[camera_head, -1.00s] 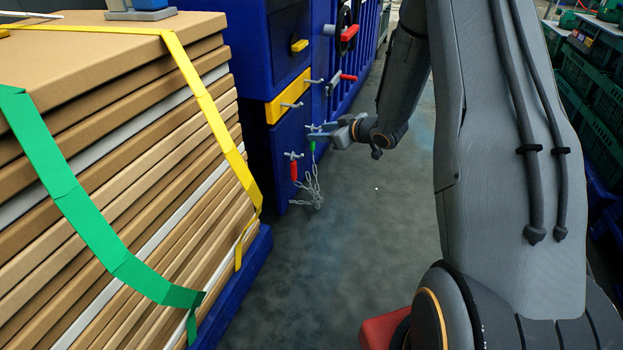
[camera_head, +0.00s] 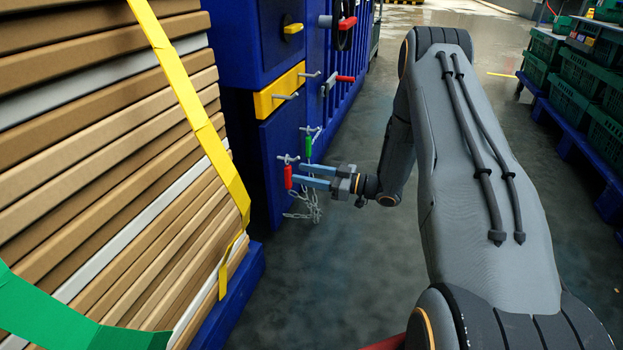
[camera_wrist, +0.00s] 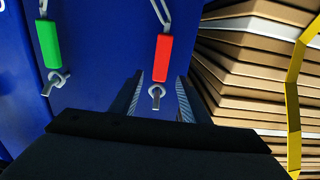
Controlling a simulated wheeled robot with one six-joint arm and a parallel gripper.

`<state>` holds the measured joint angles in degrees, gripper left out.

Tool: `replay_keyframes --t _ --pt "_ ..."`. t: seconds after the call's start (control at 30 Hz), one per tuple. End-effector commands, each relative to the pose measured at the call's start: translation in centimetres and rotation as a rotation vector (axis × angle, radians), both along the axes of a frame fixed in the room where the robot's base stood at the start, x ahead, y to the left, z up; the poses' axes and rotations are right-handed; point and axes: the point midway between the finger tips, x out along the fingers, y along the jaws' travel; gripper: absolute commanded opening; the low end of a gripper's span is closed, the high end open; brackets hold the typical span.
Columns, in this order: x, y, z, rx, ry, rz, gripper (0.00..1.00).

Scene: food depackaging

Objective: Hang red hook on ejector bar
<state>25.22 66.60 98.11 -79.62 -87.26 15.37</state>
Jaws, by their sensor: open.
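The red hook (camera_head: 288,177) hangs from a metal peg on the blue machine's front, left of the green hook (camera_head: 308,146). In the wrist view the red hook (camera_wrist: 162,58) shows between and just beyond my fingers, with the green hook (camera_wrist: 49,44) to the left. Chains are attached to the hooks. My gripper (camera_head: 303,177) is open and empty, its fingers pointing at the red hook; contact cannot be told. Several metal bars stick out above, one on the yellow panel (camera_head: 271,97); I cannot tell which is the ejector bar.
Strapped cardboard stacks (camera_head: 110,180) on a blue pallet (camera_head: 236,295) stand close on the left, beside the hooks. A red handle (camera_head: 345,78) projects farther along the blue machine. Green crates (camera_head: 570,100) stand at the right. The floor between is clear.

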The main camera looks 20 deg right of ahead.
Motion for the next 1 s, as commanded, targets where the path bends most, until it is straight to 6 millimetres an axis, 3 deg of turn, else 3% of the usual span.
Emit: replay_keyframes --t 0.33,0.73,0.77,1.0 --pt "2.8 3.8 -0.2 -0.001 0.001 0.002 0.42" --pt "3.2 4.4 0.0 -0.001 0.001 -0.001 0.42" --pt "3.2 4.4 0.0 -0.001 0.001 -0.001 0.41" --pt "3.2 4.4 0.0 -0.001 0.001 -0.001 0.00"
